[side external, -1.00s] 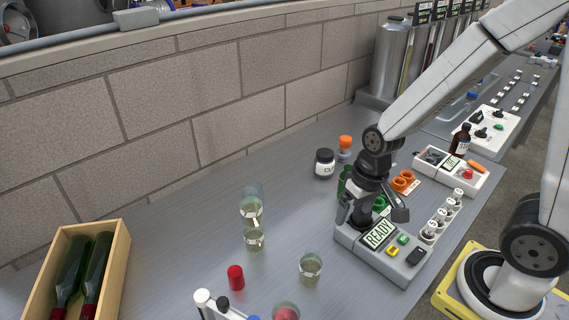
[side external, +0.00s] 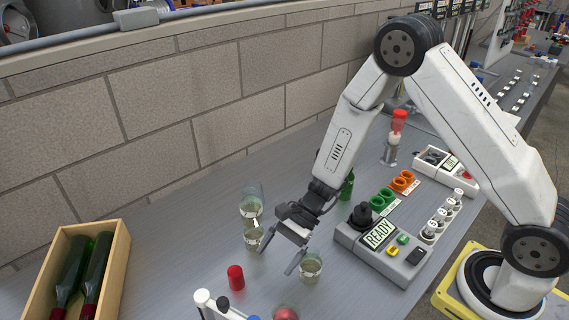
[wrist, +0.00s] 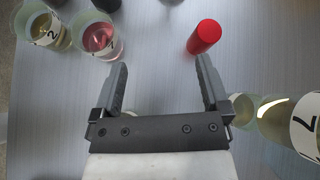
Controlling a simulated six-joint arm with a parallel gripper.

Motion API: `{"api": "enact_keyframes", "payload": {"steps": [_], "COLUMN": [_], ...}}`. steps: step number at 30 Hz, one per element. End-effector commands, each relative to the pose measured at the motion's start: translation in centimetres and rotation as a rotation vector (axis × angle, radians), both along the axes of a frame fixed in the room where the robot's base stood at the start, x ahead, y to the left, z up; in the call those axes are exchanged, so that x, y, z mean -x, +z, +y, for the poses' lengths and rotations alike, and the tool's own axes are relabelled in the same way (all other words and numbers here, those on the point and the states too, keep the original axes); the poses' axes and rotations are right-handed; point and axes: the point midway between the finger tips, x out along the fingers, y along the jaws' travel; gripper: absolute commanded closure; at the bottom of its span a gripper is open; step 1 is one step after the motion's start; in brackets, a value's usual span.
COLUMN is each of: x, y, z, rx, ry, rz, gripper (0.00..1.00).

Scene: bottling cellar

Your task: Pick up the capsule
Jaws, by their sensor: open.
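The capsule (side external: 235,277) is a small red cylinder standing on the grey bench in the side view, left of my gripper (side external: 277,257). In the wrist view the red capsule (wrist: 204,36) lies ahead of the right finger, apart from it. My gripper (wrist: 160,66) is open, with nothing between its fingers. It hangs over the bench among the glasses, to the right of the capsule. The capsule is in full view in both frames.
Glasses with pale liquid stand close by: one left of my gripper (side external: 251,208), one right (side external: 310,266). A glass with pink contents (wrist: 98,40) is at the wrist view's upper left. A READY device (side external: 379,237) stands right; a wooden bottle crate (side external: 120,255) stands left.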

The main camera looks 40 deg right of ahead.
Motion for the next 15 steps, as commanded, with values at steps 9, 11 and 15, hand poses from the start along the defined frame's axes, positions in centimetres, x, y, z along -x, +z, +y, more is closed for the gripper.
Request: {"api": "enact_keyframes", "payload": {"steps": [9, 11, 15], "x": [-3.8, -4.2, -4.9], "y": [-2.8, -3.1, -3.5], "z": [2.1, 2.3, 2.4], "rx": [-0.196, -0.217, -0.246], "ry": [-0.270, -0.301, -0.342], "rz": [0.115, 0.125, 0.136], "gripper": [0.04, 0.04, 0.04]}}
